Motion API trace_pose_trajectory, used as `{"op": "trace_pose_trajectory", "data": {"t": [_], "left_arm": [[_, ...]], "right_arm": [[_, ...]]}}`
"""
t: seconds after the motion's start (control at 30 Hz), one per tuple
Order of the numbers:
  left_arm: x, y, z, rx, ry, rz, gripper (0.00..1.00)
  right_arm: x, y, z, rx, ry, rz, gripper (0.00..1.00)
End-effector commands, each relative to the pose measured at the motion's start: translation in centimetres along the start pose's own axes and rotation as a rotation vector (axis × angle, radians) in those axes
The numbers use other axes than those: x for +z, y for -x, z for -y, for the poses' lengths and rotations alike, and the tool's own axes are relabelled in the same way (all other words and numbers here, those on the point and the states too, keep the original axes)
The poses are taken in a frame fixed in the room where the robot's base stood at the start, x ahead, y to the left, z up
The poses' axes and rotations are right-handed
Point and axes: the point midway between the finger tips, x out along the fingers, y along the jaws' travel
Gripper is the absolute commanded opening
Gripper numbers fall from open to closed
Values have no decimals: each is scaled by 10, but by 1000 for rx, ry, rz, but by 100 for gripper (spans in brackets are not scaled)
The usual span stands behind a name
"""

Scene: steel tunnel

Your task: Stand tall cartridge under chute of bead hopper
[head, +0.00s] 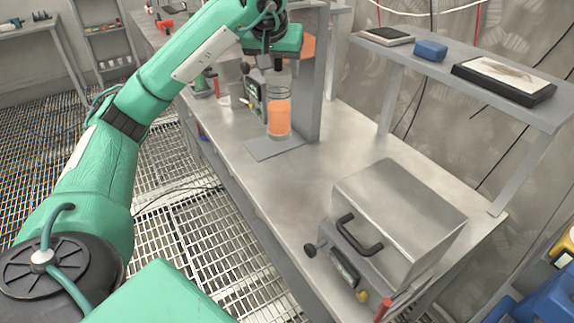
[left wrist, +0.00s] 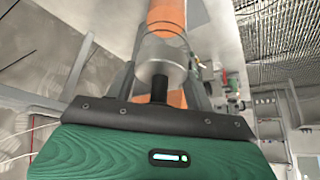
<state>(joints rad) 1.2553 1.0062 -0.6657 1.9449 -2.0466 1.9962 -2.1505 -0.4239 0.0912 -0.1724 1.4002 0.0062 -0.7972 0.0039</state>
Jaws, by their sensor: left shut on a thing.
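The tall cartridge (head: 279,118) is a clear cylinder with orange contents in its lower part and a dark neck on top. It is upright over the grey plate (head: 262,150) on the bench. I cannot tell whether its base touches the plate. My left gripper (head: 279,64) is above it, shut on its top. In the left wrist view, the cartridge's clear end (left wrist: 162,55) and black neck lie between the fingers of my left gripper (left wrist: 159,84). The bead hopper (head: 308,47) shows orange beside a grey upright, mostly hidden behind my gripper; its chute is not clear. My right gripper is not in view.
A steel box with a black handle (head: 400,215) stands nearer on the bench (head: 290,185). A raised shelf (head: 450,75) at the right holds a blue block (head: 431,50) and a dark framed tray (head: 504,80). Bare bench lies between plate and box.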

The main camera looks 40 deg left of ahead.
Motion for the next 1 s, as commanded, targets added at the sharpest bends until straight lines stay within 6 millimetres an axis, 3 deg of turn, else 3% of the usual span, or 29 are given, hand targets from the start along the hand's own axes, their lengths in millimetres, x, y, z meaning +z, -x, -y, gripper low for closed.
{"op": "trace_pose_trajectory", "data": {"t": [0.6, 1.0], "left_arm": [[63, -108, 0, 0, -1, 2, 4], [81, -141, 0, 1, -1, 2, 4]], "right_arm": [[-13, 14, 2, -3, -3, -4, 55], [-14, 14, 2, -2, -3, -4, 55]]}}
